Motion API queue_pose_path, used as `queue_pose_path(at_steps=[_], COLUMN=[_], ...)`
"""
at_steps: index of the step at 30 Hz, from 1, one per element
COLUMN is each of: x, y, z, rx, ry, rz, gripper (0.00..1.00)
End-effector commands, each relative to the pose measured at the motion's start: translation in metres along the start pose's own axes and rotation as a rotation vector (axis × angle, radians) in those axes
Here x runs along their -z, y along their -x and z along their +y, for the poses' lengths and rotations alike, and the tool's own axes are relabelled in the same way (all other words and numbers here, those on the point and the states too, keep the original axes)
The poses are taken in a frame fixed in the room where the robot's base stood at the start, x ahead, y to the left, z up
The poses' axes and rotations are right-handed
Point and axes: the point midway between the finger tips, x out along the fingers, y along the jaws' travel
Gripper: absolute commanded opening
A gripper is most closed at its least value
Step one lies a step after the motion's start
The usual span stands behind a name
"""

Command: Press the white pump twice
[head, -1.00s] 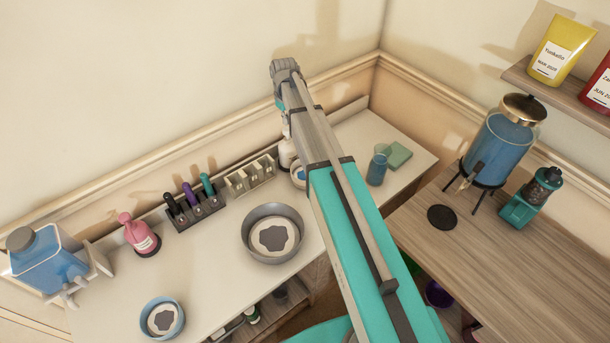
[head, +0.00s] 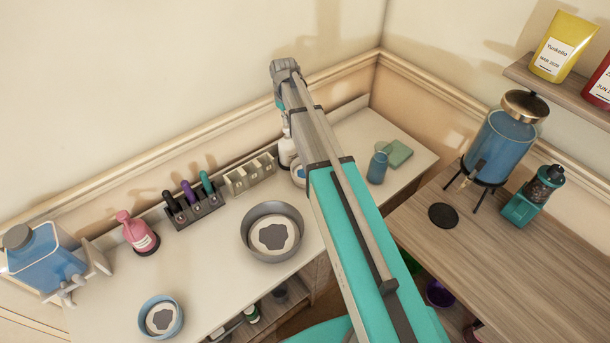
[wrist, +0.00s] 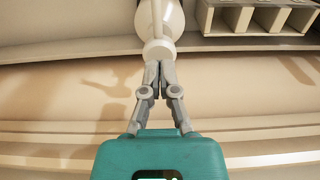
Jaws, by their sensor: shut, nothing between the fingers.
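The white pump (head: 286,153) is a white bottle on the counter near the back wall, partly hidden behind my arm in the head view. In the wrist view, the white pump (wrist: 160,18) shows at the top centre, with a pale round part nearest my fingers. My gripper (wrist: 159,63) is shut and empty, and its fingertips meet in line with that round part. They overlap its edge in the picture; I cannot tell if they touch it. In the head view my arm hides most of the gripper.
A beige slotted rack (head: 250,175) stands left of the pump and also shows in the wrist view (wrist: 258,16). The wall (head: 210,80) is close behind.

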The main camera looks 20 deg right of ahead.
Motion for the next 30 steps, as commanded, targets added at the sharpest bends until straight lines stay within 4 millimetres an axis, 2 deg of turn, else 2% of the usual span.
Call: queue_pose_path(at_steps=[30], x=[0.0], y=[-0.026], z=[0.0], rx=[0.0], ry=[0.0], rz=[0.0], gripper=[0.0])
